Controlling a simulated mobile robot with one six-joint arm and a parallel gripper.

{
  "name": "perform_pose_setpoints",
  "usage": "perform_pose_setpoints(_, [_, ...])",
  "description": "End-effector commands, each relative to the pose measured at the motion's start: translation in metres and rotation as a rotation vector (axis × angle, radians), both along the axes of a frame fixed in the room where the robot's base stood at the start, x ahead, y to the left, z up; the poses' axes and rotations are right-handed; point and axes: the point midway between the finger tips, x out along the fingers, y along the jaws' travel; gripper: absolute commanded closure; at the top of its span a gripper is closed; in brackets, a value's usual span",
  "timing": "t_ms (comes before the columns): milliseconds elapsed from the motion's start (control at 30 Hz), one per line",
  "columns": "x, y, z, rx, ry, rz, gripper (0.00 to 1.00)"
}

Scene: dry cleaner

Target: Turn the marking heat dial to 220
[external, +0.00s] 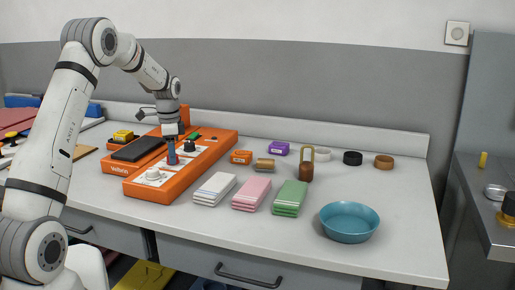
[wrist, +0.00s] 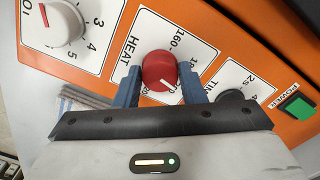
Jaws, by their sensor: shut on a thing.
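The red heat dial (wrist: 158,68) sits on a white panel marked HEAT on the orange marking machine (external: 205,158). In the wrist view, "160" shows above the dial and the start of another number to its right; other figures are partly hidden. The dial's white pointer line is at its lower right, towards my gripper. My gripper (wrist: 160,82) is shut on the dial, one blue finger on each side. In the external view my gripper (external: 172,156) points down over the machine and the dial is hard to make out.
A white dial (wrist: 60,22) is left of the heat dial. A dark time dial (wrist: 231,98) and green power button (wrist: 298,107) are to the right. Folded cloth stacks (external: 252,193) and a blue bowl (external: 349,222) lie on the counter, right of the machine.

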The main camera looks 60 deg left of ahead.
Motion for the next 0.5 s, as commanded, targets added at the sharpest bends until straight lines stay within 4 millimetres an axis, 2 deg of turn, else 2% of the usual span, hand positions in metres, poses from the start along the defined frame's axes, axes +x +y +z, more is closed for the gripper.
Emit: perform_pose_setpoints(500, [0.001, 0.0007, 0.0012, 0.004, -0.003, -0.49, 0.86])
